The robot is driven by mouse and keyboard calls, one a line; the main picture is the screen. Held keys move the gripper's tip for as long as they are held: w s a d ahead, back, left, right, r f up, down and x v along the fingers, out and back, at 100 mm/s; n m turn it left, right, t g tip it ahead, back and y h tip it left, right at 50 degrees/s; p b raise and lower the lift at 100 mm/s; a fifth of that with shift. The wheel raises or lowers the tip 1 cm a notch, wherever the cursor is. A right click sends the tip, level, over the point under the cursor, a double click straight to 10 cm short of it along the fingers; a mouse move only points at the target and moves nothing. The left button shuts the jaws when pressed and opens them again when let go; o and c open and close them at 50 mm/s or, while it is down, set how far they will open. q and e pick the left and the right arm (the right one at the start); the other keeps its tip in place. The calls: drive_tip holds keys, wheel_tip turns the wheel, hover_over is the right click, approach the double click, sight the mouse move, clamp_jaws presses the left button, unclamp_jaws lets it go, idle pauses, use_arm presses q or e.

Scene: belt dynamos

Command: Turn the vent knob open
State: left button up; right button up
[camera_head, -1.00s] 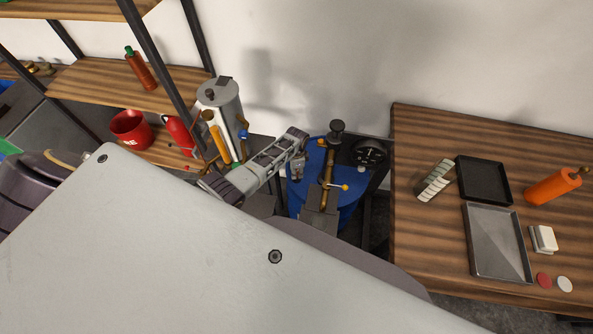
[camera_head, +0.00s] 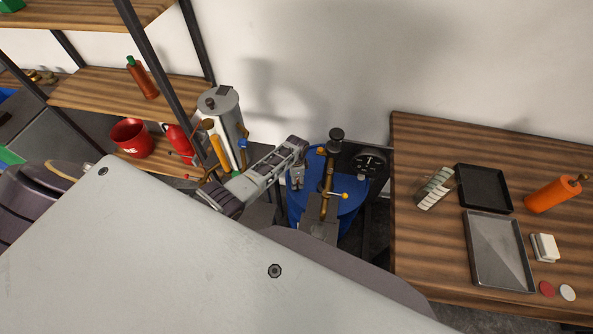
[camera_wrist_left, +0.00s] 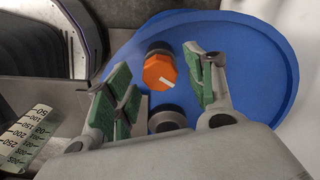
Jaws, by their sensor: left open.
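The vent knob (camera_wrist_left: 160,71) is a faceted orange knob with a white pointer mark. It shows in the left wrist view on a dark collar above the blue drum top (camera_wrist_left: 258,62). My left gripper (camera_wrist_left: 156,84) is open, with one green-padded finger on each side of the knob and visible gaps; it looks empty. In the head view my left gripper (camera_head: 297,174) hangs over the left side of the blue drum (camera_head: 349,212). My right gripper is not in view.
A brass pipe with a yellow-tipped lever (camera_head: 345,196) rises at the drum, close right of my gripper. A black dial gauge (camera_head: 370,164) stands behind. The wooden table (camera_head: 425,265) is to the right. A metal canister (camera_head: 220,115) and shelf stand left.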

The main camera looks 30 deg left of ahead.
use_arm(q)
wheel_tip(320, 180, up, 12)
idle(1.1)
drive_tip(key=shift+f, duration=0.1)
drive_tip(key=shift+s, duration=0.15)
idle(0.5)
